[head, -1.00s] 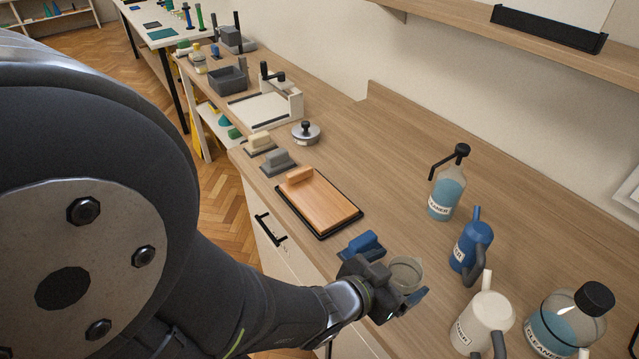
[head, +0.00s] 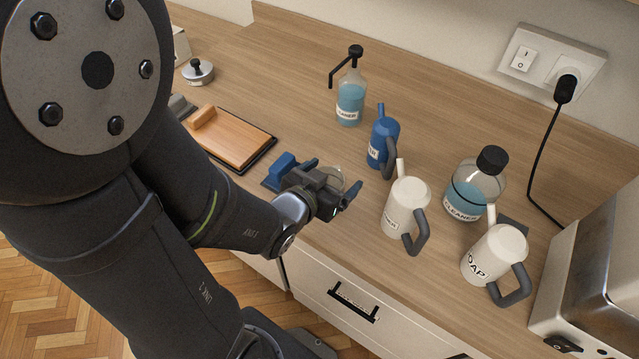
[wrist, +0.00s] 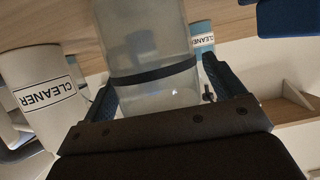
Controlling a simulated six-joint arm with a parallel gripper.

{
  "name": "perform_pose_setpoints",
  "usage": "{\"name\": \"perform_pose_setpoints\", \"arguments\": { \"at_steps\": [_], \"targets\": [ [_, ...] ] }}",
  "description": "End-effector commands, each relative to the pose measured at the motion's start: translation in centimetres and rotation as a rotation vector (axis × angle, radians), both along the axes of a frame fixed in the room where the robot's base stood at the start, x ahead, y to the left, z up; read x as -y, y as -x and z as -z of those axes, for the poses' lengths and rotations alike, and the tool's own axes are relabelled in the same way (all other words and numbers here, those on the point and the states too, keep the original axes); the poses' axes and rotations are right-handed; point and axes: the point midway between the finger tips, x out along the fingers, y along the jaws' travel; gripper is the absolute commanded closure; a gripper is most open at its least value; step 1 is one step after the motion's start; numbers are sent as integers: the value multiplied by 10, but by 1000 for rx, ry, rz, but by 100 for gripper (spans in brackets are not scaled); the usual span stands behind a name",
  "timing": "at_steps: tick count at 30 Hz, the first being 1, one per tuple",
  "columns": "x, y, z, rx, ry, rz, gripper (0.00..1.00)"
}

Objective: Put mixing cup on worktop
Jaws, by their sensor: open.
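The mixing cup (head: 335,174) is clear and stands by the worktop's front edge, partly hidden behind my gripper (head: 331,182). In the wrist view the cup (wrist: 150,45) fills the space between my fingers (wrist: 162,88) and carries a dark band. My gripper is open, with one finger on each side of the cup. Whether a finger touches it, and how its base sits, I cannot tell. The wooden worktop (head: 300,105) runs beneath.
A blue block-like tool (head: 283,170) lies just left of the cup. To the right stand a blue can (head: 382,140), white cans (head: 408,205) (head: 495,252) and a cleaner bottle (head: 470,190). A pump bottle (head: 350,98) stands behind. A wooden board (head: 232,138) lies left.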

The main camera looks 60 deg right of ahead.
Motion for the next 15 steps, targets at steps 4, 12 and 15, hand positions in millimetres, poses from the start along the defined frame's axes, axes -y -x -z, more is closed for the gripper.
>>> {"name": "perform_pose_setpoints", "arguments": {
  "at_steps": [4, 12, 15],
  "targets": [
    [0, 0, 0, 0, 0, 0, 22],
    [0, 0, 0, 0, 0, 0, 63],
    [0, 0, 0, 0, 0, 0, 64]
  ]
}}
